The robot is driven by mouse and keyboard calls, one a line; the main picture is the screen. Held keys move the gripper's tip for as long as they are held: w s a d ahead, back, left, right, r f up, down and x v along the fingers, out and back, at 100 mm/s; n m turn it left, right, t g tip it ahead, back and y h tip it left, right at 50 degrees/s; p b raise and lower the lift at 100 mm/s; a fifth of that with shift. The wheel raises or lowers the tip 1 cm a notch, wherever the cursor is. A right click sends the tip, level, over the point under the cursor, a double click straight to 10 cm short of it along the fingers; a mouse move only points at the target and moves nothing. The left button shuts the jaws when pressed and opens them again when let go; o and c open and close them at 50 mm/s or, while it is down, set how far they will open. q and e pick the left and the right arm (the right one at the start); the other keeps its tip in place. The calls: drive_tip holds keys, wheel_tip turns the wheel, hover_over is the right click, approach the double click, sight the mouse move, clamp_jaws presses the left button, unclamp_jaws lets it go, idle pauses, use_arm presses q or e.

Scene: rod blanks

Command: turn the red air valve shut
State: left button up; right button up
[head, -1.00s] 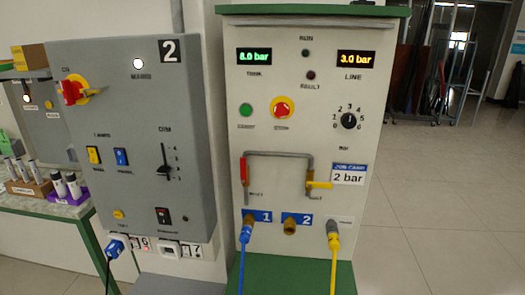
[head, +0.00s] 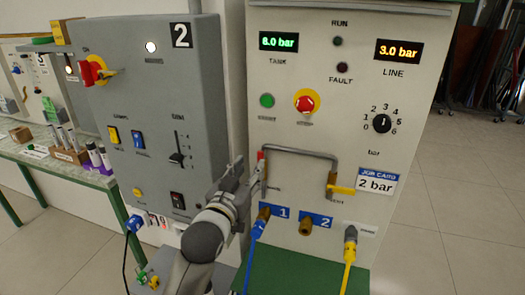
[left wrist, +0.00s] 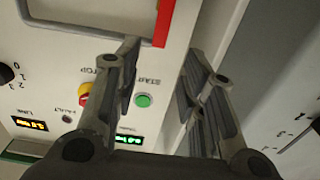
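The red valve handle (head: 261,157) sits at the left leg of a grey pipe loop (head: 305,153) on the beige panel. Most of it is hidden behind my left gripper or too small to make out in the head view. In the left wrist view the red handle (left wrist: 163,24) shows as a red bar at the top. My left gripper (head: 240,168) is right beside the valve, on its left. In the left wrist view its two fingers (left wrist: 161,52) are apart and empty, with the bar's end appearing between their tips. I cannot tell the depth between them. My right gripper is not in view.
A yellow handle (head: 341,190) is on the pipe's right leg. Below are a blue hose (head: 256,240) and a yellow hose (head: 349,260). A red stop button (head: 304,103) and a dial (head: 382,123) are above. A grey cabinet (head: 150,100) stands close on the left.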

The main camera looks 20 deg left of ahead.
sight(260, 155)
use_arm(q)
drive_tip(key=w, duration=0.3)
drive_tip(key=w+p, duration=0.1)
drive_tip(key=w, duration=0.2)
drive_tip(key=w+p, duration=0.1)
drive_tip(key=w, duration=0.1)
drive_tip(key=shift+w+d, duration=0.25)
drive_tip(key=shift+w, duration=0.15)
clamp_jaws()
